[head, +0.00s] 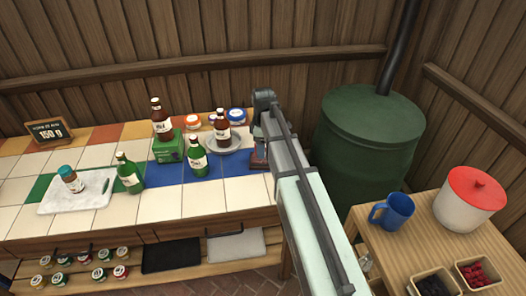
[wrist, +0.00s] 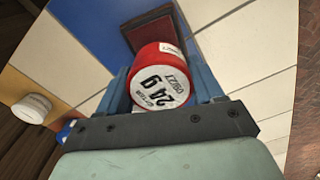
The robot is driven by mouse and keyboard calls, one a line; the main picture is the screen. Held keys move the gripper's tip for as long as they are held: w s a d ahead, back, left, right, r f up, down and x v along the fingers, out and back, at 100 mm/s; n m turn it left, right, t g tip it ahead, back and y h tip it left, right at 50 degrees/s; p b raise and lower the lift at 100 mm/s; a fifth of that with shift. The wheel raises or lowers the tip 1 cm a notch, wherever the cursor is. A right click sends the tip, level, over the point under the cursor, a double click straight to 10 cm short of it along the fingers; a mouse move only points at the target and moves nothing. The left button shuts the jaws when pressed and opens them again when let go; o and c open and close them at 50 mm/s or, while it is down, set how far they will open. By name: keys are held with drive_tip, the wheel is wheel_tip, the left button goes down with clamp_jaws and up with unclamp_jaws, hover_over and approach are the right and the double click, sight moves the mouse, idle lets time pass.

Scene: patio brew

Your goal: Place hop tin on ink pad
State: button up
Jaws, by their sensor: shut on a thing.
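The hop tin is a red tin (wrist: 151,62) with a white, printed end face reading "24 g". My gripper (wrist: 163,82) is shut on it, with blue fingers on both sides of it. The ink pad (wrist: 146,28) is a dark reddish-brown pad on the tiled counter, just beyond the tin in the wrist view. The tin overlaps its near edge there; I cannot tell whether they touch. In the head view the ink pad (head: 258,161) shows partly at the counter's right end, beside my gripper (head: 262,146). My arm hides most of that spot.
A plate (head: 222,146) with a brown bottle stands left of my gripper. A green barrel (head: 368,135) stands right.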

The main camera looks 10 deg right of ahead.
drive_tip(key=shift+f, duration=1.35)
drive_tip(key=shift+f, duration=0.1)
drive_tip(key=o, duration=1)
wheel_tip(320, 180, up, 12)
drive_tip(key=shift+r, duration=0.15)
